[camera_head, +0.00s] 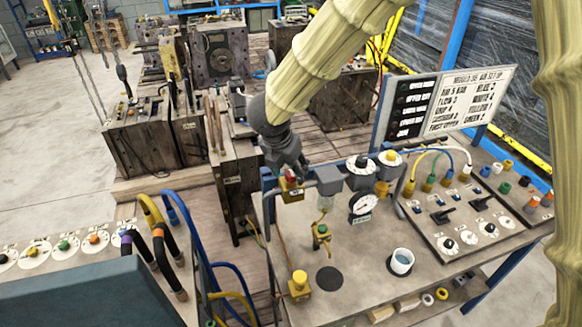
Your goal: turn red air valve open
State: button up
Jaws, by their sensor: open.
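The red air valve (291,184) sits at the back left edge of the work table, in the pipe run left of a grey filter unit. Only a small red part shows, under my gripper. My gripper (288,170) is open and comes down from above, its fingers right at the red part. I cannot tell whether they touch it or straddle it. The fingers partly hide the valve, so its handle's angle is not clear.
A pressure gauge (363,204), regulators with round dials (360,164) and a sign board (405,105) stand to the right. A white cup (402,263), a yellow-capped fitting (299,285) and a switch panel (436,240) are on the table (350,300). Blue hoses (198,250) hang left.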

jog(key=shift+w+d+f, duration=0.1)
jog(key=shift+w+f, duration=0.1)
jog(key=shift+f, duration=0.4)
jog(key=shift+c, duration=0.3)
jog(key=c, duration=0.9)
